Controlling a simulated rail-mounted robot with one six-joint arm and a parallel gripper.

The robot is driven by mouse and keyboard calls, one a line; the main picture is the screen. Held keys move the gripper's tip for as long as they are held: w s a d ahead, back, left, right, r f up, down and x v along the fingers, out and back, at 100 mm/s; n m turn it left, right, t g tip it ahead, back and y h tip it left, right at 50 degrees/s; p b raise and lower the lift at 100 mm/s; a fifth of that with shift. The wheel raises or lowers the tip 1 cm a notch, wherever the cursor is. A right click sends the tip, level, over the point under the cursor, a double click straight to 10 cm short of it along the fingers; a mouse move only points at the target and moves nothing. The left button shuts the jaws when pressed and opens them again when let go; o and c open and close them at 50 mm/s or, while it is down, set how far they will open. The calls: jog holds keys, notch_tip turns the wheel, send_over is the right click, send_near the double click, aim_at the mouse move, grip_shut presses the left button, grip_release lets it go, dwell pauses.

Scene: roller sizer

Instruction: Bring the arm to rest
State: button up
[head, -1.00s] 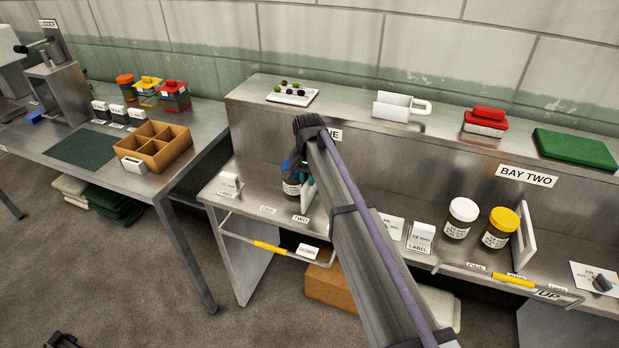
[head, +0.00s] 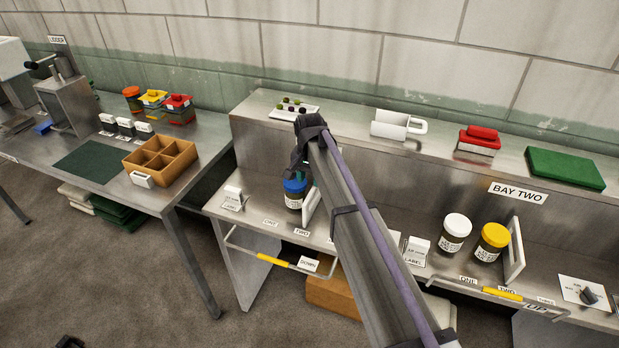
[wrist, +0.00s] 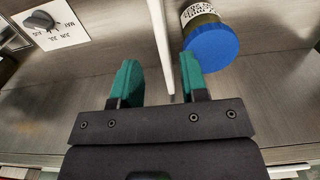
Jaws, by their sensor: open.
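My gripper (wrist: 160,82) is open in the wrist view, its two green-padded fingers apart with nothing held between them. A white upright divider plate (wrist: 162,50) runs just ahead of the space between the fingers. A jar with a blue lid (wrist: 211,48) stands just beyond the right finger; I cannot tell whether they touch. In the head view the blue-lidded jar (head: 295,192) stands in the left bay, with the divider plate (head: 311,208) on its right. My arm covers much of this bay and hides most of the gripper.
A grey dial (wrist: 40,21) on a white plate is at the wrist view's upper left. A white-lidded jar (head: 455,232) and a yellow-lidded jar (head: 492,240) stand in bay two. A yellow-gripped bar (head: 272,256) fronts the left bay. An orange divided box (head: 160,160) sits on the left table.

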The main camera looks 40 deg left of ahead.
notch_tip(320, 180, up, 4)
jog(key=shift+r+p, duration=0.2)
jog(key=shift+p, duration=1.05)
jog(key=shift+f, duration=0.1)
jog(key=s+d+m, duration=0.1)
jog(key=s+d, duration=0.2)
jog(key=d, duration=1.8)
jog(key=s+d+m, duration=0.1)
jog(key=s+d, duration=0.2)
jog(key=d, duration=1.9)
jog(key=s+d+m, duration=0.1)
jog(key=s+d, duration=0.2)
jog(key=d, duration=1.8)
jog(key=shift+d+m, duration=0.3)
jog(key=shift+a, duration=0.1)
jog(key=shift+c, duration=0.2)
